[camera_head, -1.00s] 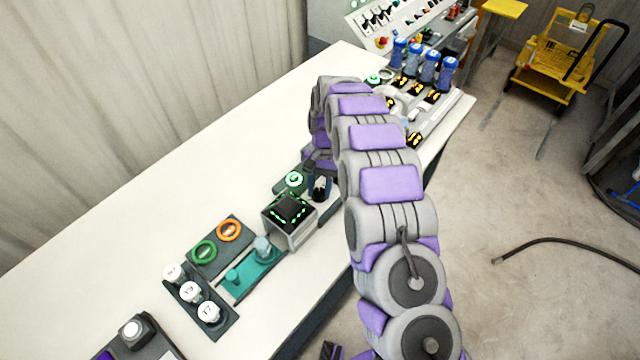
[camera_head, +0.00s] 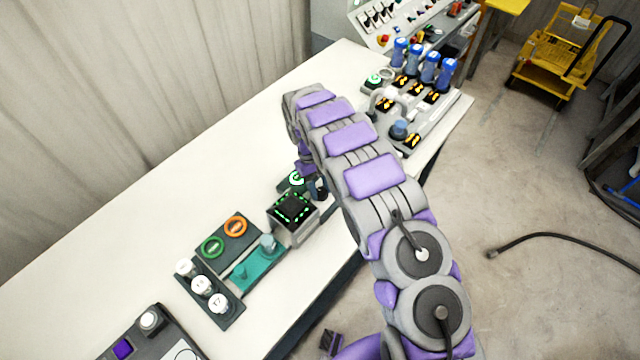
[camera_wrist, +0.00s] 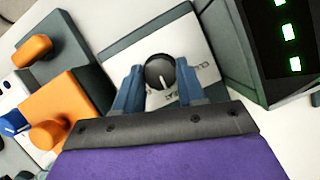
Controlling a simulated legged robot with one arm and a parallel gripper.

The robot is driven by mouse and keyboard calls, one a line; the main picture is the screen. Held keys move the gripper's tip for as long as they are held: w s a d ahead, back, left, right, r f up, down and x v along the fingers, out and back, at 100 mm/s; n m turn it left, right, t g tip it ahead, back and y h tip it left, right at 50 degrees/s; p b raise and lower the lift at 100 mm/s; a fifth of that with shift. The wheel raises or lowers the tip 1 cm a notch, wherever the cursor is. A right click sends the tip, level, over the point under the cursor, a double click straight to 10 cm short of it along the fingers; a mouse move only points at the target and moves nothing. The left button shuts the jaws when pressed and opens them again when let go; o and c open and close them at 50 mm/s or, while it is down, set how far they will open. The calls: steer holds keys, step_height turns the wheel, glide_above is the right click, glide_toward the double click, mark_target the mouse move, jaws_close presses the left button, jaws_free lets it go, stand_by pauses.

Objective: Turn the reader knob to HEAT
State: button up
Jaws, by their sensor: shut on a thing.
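The knob (camera_wrist: 159,70) is dark and round with a white pointer line, on a pale plate (camera_wrist: 125,45) with small lettering I cannot read. The pointer is toward the bottom of the wrist view. My gripper (camera_wrist: 159,80) has one blue-grey finger on each side of the knob and is shut on it. The reader box (camera_head: 292,209), black-topped with green lit marks, stands beside the knob plate; its dark side also shows at the right of the wrist view (camera_wrist: 265,65).
An orange part (camera_wrist: 70,105) and a dark block lie left of the plate in the wrist view. Blue-capped bottles (camera_head: 431,64) stand at the far end. The table's left side is clear.

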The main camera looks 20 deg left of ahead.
steer(key=shift+a+n, duration=0.1)
steer(key=shift+n, duration=0.2)
steer(key=o, duration=1.1)
steer(key=shift+c, duration=0.2)
steer(key=p+v, duration=1.1)
steer(key=v, duration=0.6)
steer(key=shift+r, duration=0.2)
steer(key=shift+s+a, duration=0.1)
